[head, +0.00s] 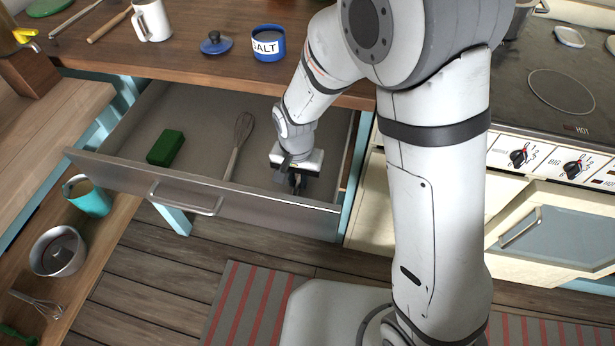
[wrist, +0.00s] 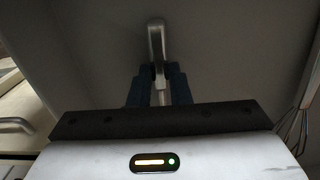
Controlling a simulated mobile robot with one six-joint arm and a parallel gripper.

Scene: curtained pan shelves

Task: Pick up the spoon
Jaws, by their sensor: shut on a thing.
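My gripper (head: 297,183) is down inside the open drawer (head: 212,110), near its right end. In the wrist view its two dark fingers (wrist: 159,80) are closed on a slim, shiny grey metal piece, which I take for the spoon (wrist: 156,42). Its rounded end sticks out beyond the fingertips, seen nearly edge-on, and a thin shaft shows between the fingers. In the head view the spoon cannot be made out, as my wrist and gripper cover that spot. I cannot tell whether it still touches the drawer floor.
A whisk (head: 239,146) lies left of my gripper in the drawer, and a green block (head: 166,147) lies farther left. The drawer's front panel (head: 250,201) and right wall are close. A blue salt pot (head: 268,44) and a blue lid (head: 216,43) stand on the counter above.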

